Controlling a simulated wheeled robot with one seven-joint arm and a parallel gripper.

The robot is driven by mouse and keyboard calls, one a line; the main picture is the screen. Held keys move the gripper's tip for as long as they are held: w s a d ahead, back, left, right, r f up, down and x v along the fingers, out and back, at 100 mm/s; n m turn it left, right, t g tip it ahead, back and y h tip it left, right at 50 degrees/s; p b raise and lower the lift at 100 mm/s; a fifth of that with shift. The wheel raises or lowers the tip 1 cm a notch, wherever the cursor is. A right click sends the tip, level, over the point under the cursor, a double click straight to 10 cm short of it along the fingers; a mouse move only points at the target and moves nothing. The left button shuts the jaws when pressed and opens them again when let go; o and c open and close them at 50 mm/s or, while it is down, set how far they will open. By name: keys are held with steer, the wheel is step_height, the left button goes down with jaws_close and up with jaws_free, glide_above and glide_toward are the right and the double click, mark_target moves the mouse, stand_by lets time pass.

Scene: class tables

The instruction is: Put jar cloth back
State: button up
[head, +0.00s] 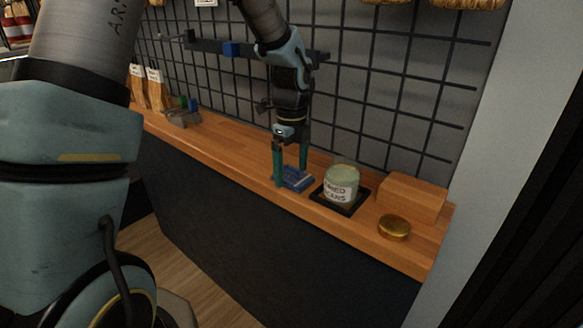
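A folded blue cloth (296,180) lies on the wooden counter, left of the jar. The pale green jar (341,183), with a label whose readable part says "BEANS", stands upright on a dark square mat (352,207). A round gold lid (394,228) lies on the counter to the right of the mat. My gripper (291,180) points down over the cloth with its two teal fingers apart, one on the left and one on the right. The fingertips are at about cloth height; I cannot tell whether they touch it.
The wooden counter (222,143) runs from back left to front right. A wooden block (413,197) stands at its right end. A dark wire grid (400,90) rises behind. Paper-labelled bags (148,90) and small items (183,113) stand far left. Counter left of the cloth is clear.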

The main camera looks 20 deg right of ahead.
mark_target(291, 167)
steer(key=shift+r, duration=0.1)
step_height(291, 167, up, 12)
steer(key=b, duration=0.2)
steer(key=s+a+f+n, duration=0.1)
steer(key=a+f+n, duration=0.2)
steer(key=a+n, duration=0.6)
steer(key=s+a+f+n+t, duration=0.1)
steer(key=a+f+n, duration=0.2)
steer(key=a+n, duration=0.7)
steer(key=s+a+f+n, duration=0.2)
steer(key=a+f+n, duration=0.1)
steer(key=a+n, duration=0.7)
steer(key=shift+a+f+t, duration=0.3)
steer(key=shift+a, duration=0.3)
